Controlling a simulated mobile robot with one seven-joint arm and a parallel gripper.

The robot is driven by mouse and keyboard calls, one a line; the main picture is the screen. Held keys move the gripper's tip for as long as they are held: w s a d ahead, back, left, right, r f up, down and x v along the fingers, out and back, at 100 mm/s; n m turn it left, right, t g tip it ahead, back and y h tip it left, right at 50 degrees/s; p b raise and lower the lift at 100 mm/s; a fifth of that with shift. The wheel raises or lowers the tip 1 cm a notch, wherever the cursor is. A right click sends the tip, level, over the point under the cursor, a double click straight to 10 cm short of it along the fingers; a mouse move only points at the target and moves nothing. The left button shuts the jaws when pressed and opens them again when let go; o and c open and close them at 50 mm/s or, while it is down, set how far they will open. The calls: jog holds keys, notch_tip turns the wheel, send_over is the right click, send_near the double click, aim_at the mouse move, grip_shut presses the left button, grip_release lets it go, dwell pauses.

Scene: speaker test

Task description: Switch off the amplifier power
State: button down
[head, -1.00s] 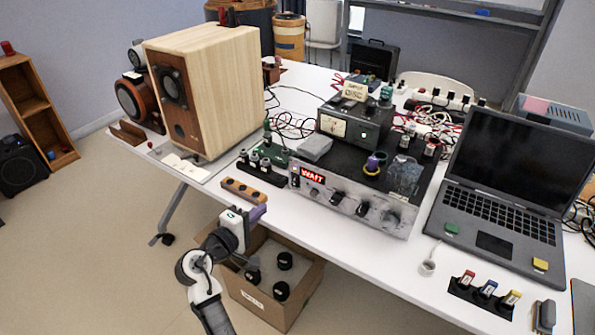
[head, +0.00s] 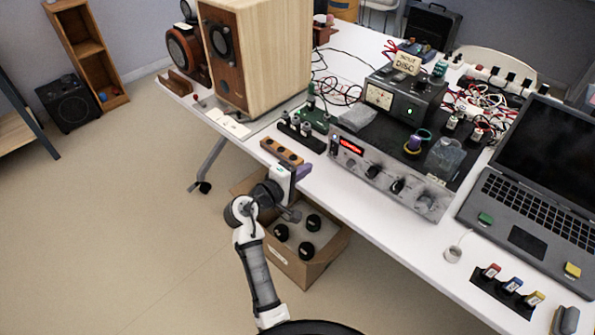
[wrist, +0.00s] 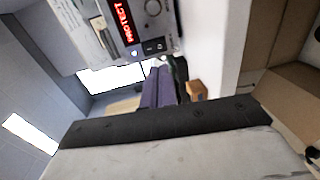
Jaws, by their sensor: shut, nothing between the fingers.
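The amplifier (head: 385,183) is a silver-fronted box with a dark top, near the table's front edge in the head view. Its panel has several knobs and a lit red display (head: 351,146). In the wrist view the amplifier panel (wrist: 105,28) appears turned, and its display (wrist: 125,20) reads PROTECT. A small black switch (wrist: 154,46) and a small bluish-white light (wrist: 134,53) sit beside the display. My gripper (head: 304,171) has purple fingers and is at the table edge, left of the amplifier. In the wrist view my gripper (wrist: 160,72) is shut and empty, apart from the panel.
A wooden block (head: 281,151) and a black stand with small parts lie just behind my gripper. A cardboard box (head: 303,262) is below the table edge. A large speaker (head: 255,60) stands left, an open laptop (head: 530,210) right.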

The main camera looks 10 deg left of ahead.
aim_at(332, 153)
jog(key=p+x, duration=0.2)
jog(key=x, duration=0.7)
jog(key=shift+f+b, duration=0.15)
jog(key=shift+b, duration=0.2)
